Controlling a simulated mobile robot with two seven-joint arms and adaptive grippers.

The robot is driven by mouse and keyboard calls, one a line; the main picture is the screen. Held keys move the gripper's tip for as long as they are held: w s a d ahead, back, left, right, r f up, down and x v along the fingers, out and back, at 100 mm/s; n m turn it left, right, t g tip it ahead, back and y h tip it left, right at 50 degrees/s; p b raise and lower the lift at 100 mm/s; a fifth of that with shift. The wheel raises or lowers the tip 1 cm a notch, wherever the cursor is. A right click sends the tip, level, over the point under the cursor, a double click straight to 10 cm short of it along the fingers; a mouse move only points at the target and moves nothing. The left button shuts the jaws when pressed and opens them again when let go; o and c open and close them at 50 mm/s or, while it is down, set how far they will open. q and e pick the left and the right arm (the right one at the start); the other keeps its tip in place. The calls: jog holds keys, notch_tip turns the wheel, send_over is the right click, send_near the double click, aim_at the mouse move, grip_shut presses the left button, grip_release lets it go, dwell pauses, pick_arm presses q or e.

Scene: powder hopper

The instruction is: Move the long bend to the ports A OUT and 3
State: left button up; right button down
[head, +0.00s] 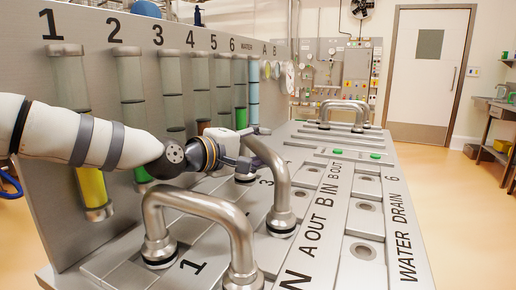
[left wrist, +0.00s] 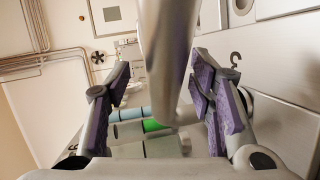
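A thick grey metal bend (head: 268,163) arches over the port panel; it appears to be the long bend, though I cannot be sure. Its near foot stands beside the A OUT label (head: 318,225) and its far foot beside the 3 label (head: 265,182). Whether the feet are fully seated is unclear. My left gripper (head: 256,147) is at the top of this bend. In the left wrist view the bend's pipe (left wrist: 165,50) runs between the open purple-padded fingers of the left gripper (left wrist: 160,80), with gaps on both sides. My right gripper is not in view.
Another bend (head: 195,200) stands in front, with one foot by the 1 label (head: 192,266). More bends (head: 345,106) stand at the far end. A grey upright board (head: 90,160) with several numbered tubes borders the left. Open floor lies to the right.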

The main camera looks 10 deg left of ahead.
pick_arm(q)
jog(key=shift+f, duration=0.2)
jog(key=v, duration=0.8)
jog(key=shift+r, duration=0.15)
